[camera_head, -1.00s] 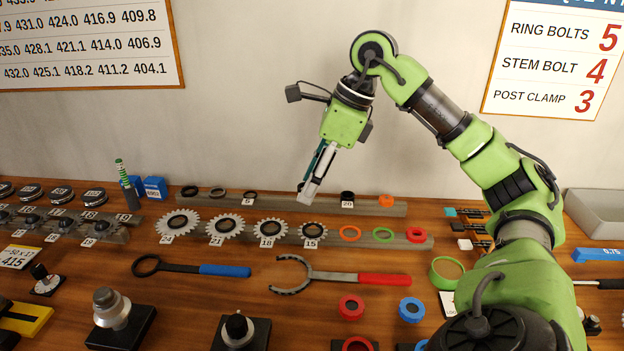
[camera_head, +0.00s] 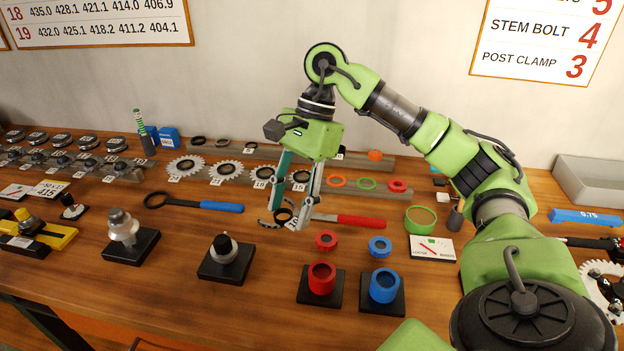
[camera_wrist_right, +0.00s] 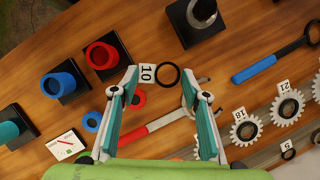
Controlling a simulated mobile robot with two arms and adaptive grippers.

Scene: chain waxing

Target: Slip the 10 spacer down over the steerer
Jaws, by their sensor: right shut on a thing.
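My right gripper (camera_head: 287,216) is shut on the 10 spacer (camera_head: 283,213), a thin black ring with a white 10 tag. The ring sits between the fingertips, in the air over the table. In the right wrist view the spacer (camera_wrist_right: 168,74) and its tag show clearly, at the tips of the gripper (camera_wrist_right: 160,75). What I take for the steerer (camera_head: 223,244) is a short black-topped post with a silver collar on a black base, left of and nearer than the gripper. It also shows in the right wrist view (camera_wrist_right: 202,10). The spacer is apart from it.
A red cup (camera_head: 321,278) and a blue cup (camera_head: 384,285) stand on black bases at front right. A silver stepped post (camera_head: 123,227) stands to the left. A red-handled wrench (camera_head: 360,221) lies behind the gripper. Sprockets line the rail behind. Bare wood lies in front.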

